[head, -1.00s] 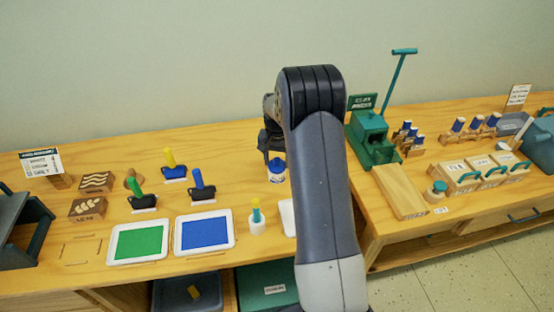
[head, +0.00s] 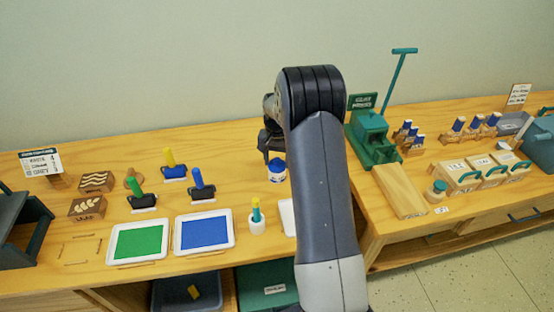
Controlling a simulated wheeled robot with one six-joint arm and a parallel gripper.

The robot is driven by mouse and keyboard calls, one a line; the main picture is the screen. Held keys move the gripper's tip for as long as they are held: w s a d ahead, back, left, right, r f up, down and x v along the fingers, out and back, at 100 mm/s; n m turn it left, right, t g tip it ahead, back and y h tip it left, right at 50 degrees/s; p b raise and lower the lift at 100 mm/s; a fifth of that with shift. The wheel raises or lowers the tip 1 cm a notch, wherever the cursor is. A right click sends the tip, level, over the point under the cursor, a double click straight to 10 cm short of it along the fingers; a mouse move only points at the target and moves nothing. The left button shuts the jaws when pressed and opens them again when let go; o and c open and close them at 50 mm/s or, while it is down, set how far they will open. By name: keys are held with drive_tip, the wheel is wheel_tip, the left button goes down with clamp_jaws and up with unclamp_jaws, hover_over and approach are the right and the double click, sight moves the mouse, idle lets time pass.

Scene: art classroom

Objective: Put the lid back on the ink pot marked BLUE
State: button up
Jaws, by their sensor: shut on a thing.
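The ink pot (head: 277,175), small and white with a blue marking, stands on the wooden table just left of my arm. A blue lid (head: 277,162) shows right at its top, below my gripper. My gripper (head: 271,152) is dark, points down over the pot and is shut on the lid. My arm hides much of the gripper, and the fingertips are small and dark. I cannot tell whether the lid is seated or just above the rim.
Green (head: 138,241) and blue (head: 204,232) ink pads lie in front left, with several stamps behind. A green press (head: 372,139) stands right of my arm.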

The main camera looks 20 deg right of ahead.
idle(0.4)
drive_tip(key=o, duration=1)
drive_tip(key=shift+o, duration=0.5)
drive_tip(key=o, duration=0.4)
drive_tip(key=shift+r+p, duration=2.2)
drive_tip(key=shift+r, duration=1.3)
drive_tip(key=shift+c, duration=0.2)
